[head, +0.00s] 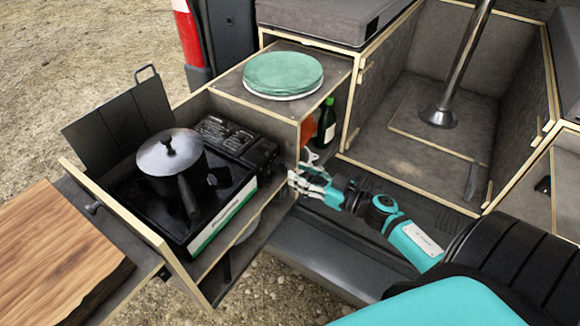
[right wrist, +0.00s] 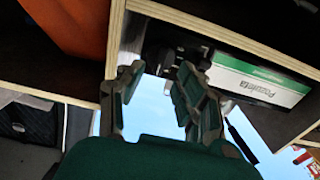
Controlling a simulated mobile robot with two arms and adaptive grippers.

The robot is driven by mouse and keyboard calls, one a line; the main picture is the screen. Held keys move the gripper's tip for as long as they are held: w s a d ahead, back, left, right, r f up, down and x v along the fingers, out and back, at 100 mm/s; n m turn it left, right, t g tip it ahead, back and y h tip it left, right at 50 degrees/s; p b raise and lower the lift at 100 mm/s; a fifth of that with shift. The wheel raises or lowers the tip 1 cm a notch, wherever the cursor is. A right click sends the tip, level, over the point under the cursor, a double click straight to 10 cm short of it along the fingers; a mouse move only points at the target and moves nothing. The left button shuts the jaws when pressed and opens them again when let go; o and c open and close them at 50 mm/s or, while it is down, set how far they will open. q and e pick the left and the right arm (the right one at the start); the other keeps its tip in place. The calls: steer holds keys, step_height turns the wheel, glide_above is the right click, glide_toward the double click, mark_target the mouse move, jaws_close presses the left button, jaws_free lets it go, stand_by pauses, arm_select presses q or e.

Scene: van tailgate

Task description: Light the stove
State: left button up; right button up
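The stove is a black portable gas burner with a white and green side (head: 222,215) in the pulled-out compartment; this side also shows in the right wrist view (right wrist: 258,85). A dark pot (head: 172,160) with a metal lid sits on it. I see no flame; the pot hides the burner. My right gripper (head: 298,181) is just right of the stove's control end, by the cabinet edge. In the right wrist view its fingers (right wrist: 160,75) are apart with nothing held, and a small dark part, perhaps the knob (right wrist: 163,56), shows beyond them. My left gripper is not in view.
Teal plates (head: 283,73) are stacked on the cabinet top (head: 232,88). A green bottle (head: 327,122) and an orange item (head: 307,129) stand in the cabinet beside my right gripper. A wooden board (head: 50,250) lies at the left. Wooden panel edges run close to the fingers.

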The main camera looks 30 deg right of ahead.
mark_target(286, 167)
steer(key=shift+x, duration=1.9)
jaws_close()
